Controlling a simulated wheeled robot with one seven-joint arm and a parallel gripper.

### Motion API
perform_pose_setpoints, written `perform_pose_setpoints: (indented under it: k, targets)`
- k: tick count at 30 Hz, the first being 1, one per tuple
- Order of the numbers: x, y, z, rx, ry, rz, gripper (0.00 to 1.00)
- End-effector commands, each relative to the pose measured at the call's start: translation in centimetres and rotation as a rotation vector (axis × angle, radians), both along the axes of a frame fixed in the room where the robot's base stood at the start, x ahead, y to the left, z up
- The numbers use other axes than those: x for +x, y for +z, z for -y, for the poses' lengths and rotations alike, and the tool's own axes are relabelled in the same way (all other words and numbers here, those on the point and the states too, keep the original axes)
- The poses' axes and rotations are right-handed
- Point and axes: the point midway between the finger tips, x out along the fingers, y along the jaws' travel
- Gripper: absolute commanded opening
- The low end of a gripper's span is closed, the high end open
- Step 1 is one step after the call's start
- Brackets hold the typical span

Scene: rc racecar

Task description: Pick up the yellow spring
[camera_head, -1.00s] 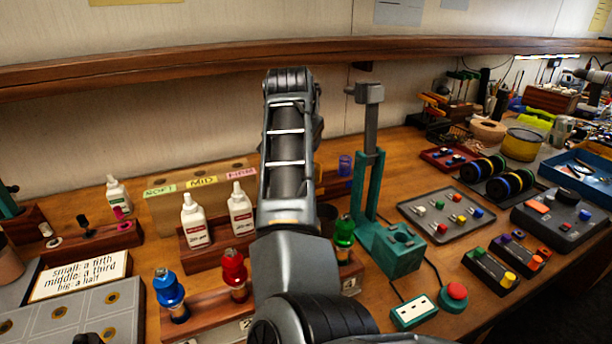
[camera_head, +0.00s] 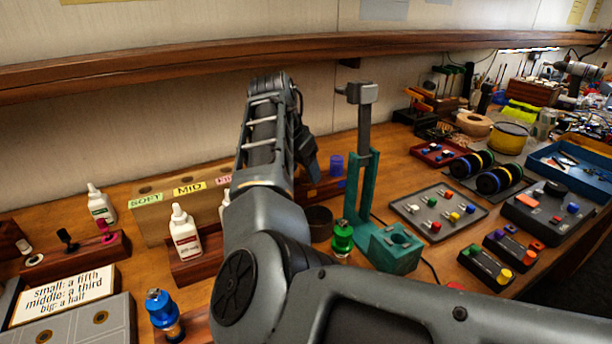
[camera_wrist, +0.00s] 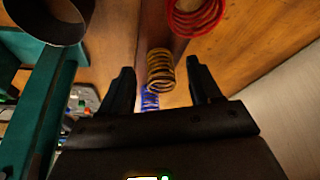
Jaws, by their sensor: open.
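The yellow spring (camera_wrist: 160,72) shows in the wrist view, in the gap between the two dark fingers of my gripper (camera_wrist: 160,66). The fingers stand apart on either side of it with a visible gap, and I cannot tell how far it is in depth. A red spring (camera_wrist: 197,17) is at the top and a blue spring (camera_wrist: 149,99) is below the yellow one. In the head view my arm hides the yellow spring and most of my gripper; the blue spring (camera_head: 336,164) shows just right of the arm.
The teal press (camera_head: 362,190) stands close right of my arm and along the left of the wrist view (camera_wrist: 35,120). A dark round cup (camera_head: 319,223) sits beside it. White bottles (camera_head: 184,235) and a green-topped bottle (camera_head: 343,238) stand nearby. A parts tray (camera_head: 437,212) lies further right.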

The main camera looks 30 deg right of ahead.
Motion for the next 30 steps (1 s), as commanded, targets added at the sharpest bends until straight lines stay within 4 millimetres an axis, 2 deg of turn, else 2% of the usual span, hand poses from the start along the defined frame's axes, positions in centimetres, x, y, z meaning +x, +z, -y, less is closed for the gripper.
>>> perform_pose_setpoints:
  k: [4, 11, 30]
  targets:
    - [0.17, -1.22, 0.42, 0.0, 0.001, -0.002, 0.63]
    - [0.21, -1.43, 0.49, 0.0, 0.001, 0.0, 0.63]
    - [0.22, -1.39, 0.5, -0.001, 0.001, 0.0, 0.06]
